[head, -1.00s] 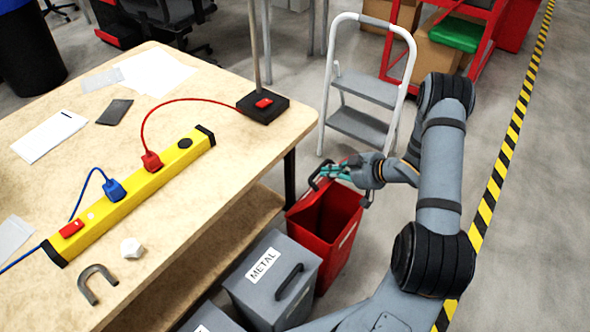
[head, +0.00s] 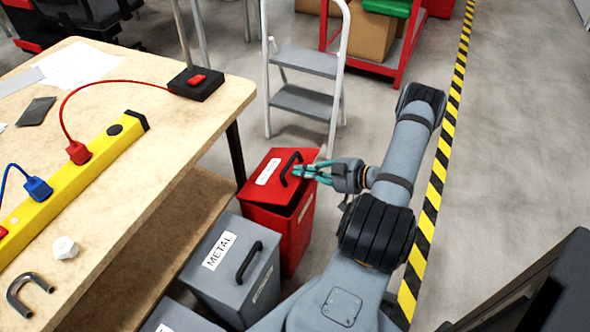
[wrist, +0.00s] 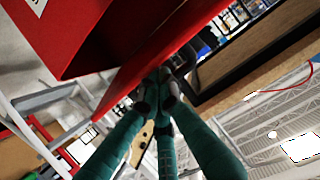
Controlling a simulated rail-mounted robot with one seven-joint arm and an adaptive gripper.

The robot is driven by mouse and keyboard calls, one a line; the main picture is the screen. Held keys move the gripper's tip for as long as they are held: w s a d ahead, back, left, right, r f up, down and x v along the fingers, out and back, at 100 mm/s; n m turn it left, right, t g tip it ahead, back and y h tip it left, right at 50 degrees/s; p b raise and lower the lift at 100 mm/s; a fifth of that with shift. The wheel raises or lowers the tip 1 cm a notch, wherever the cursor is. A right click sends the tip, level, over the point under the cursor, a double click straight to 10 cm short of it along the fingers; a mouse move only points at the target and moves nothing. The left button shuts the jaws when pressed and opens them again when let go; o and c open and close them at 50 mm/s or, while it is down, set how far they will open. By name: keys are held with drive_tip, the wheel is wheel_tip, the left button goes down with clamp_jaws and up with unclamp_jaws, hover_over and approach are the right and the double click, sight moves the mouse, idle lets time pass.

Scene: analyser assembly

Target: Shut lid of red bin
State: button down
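The red bin (head: 291,238) stands on the floor beside the table. Its red lid (head: 262,191), with a white label and a dark handle (head: 287,163), lies tilted over the top. A dark gap shows under the lid's near right edge, so it is not flush. My gripper (head: 300,171) reaches in from the right at the handle. In the wrist view my teal fingers (wrist: 160,84) converge at the dark handle beside the red lid (wrist: 150,58). They appear shut on it, though the tips are partly hidden. The bin's red wall (wrist: 50,35) fills the upper left there.
A grey bin marked METAL (head: 222,272) stands directly in front of the red bin. The wooden table (head: 190,125) is close on the left. A step ladder (head: 303,90) stands behind. Open floor (head: 510,150) lies right of the striped tape.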

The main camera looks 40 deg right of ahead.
drive_tip(key=shift+s+d+f+b, duration=0.1)
drive_tip(key=shift+s+f+b, duration=0.2)
drive_tip(key=shift+f, duration=0.3)
drive_tip(key=shift+s+d+f+b, duration=0.1)
drive_tip(key=shift+s+f+b, duration=0.05)
drive_tip(key=shift+f+b, duration=0.35)
drive_tip(key=shift+s+d+f+b, duration=0.1)
drive_tip(key=shift+s+f+b, duration=0.1)
drive_tip(key=shift+f, duration=0.25)
drive_tip(key=shift+s+d+f+b, duration=0.1)
drive_tip(key=shift+f+b, duration=0.1)
drive_tip(key=shift+f, duration=0.2)
idle(0.4)
